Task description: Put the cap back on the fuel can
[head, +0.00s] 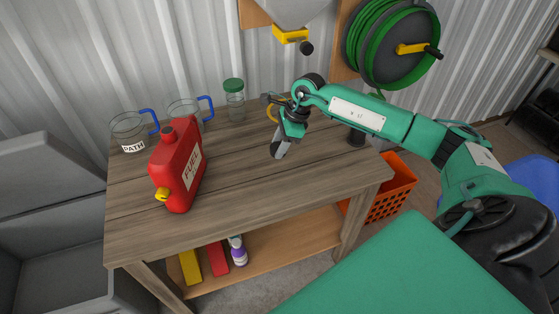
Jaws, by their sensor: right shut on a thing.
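The red fuel can (182,168) stands on the left part of the wooden workbench (240,185), its FUEL label facing right. A red knob-like part (168,134) shows at its top and a yellow part (161,194) low on its left side. My right gripper (278,152) points down over the bench, well to the right of the can. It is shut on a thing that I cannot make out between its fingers. I cannot pick out a loose cap. My left gripper is not in view.
Two clear jugs with blue handles (148,113) (207,102) and a green-lidded jar (234,104) stand behind the can. An orange crate (392,190) is right of the bench. The bench middle, between can and gripper, is clear.

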